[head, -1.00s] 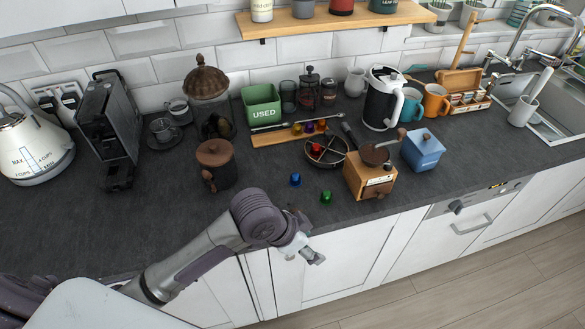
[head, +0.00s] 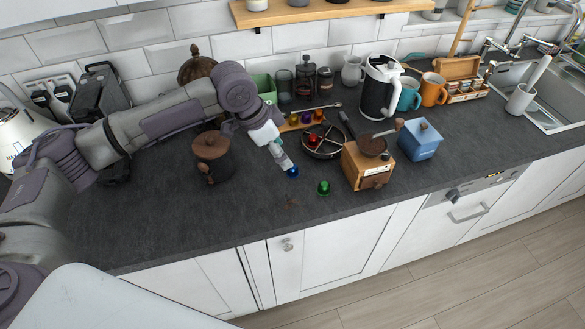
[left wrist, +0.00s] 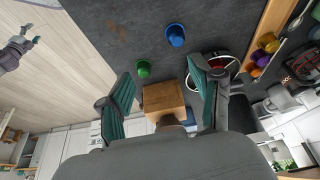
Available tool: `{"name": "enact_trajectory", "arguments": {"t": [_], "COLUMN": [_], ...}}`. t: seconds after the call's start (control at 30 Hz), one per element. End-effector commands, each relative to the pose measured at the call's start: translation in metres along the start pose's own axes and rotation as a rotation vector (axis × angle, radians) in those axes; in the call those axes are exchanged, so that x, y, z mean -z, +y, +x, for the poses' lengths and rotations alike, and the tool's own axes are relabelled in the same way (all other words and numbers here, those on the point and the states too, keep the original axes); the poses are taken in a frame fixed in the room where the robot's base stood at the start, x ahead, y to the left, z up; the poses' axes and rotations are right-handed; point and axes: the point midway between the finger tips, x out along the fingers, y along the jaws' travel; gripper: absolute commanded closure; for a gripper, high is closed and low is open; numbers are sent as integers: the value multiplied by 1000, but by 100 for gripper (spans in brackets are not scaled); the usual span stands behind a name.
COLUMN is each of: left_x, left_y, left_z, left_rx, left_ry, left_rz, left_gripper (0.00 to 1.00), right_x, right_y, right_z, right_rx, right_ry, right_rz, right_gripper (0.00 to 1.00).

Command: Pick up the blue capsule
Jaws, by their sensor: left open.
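The blue capsule (head: 292,172) stands on the dark worktop, right by the tips of my left gripper (head: 284,162) in the head view. In the left wrist view the blue capsule (left wrist: 175,36) is near the top, beyond the open fingers of my left gripper (left wrist: 163,92). The fingers are apart, with nothing held between them. A small part of my right arm, with its gripper (left wrist: 30,36), shows at the upper left of the left wrist view, too small to tell its jaw state.
A green capsule (head: 323,187) stands close by, to the right. A round divided dish (head: 335,150) holding a red capsule, a wooden grinder (head: 366,170) and a brown-lidded jar (head: 212,158) stand around.

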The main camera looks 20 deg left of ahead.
Motion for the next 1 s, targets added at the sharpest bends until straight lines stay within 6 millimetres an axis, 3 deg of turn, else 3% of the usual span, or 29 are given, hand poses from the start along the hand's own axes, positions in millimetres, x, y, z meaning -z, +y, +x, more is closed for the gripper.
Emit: {"name": "enact_trajectory", "arguments": {"t": [0.1,0.23,0.6,0.83,1.0], "left_x": [-1,-1,0,-1,-1], "left_y": [-21,-27,-27,-28,-30], "left_z": [-21,-23,42,61,81], "left_rx": [13,12,10,11,11], "left_ry": [1,1,1,1,0], "left_rz": [-32,-45,-45,-44,-45], "left_gripper": [35,35,35,35,35], "right_x": [1,2,3,4,5], "right_y": [2,2,2,2,2], "right_z": [0,-2,-15,-19,-33], "right_rx": [-2,-2,-2,-2,-2], "right_ry": [1,2,2,3,3], "right_rz": [-1,-1,-1,-2,-2], "right_gripper": [40,40,40,40,40]}}
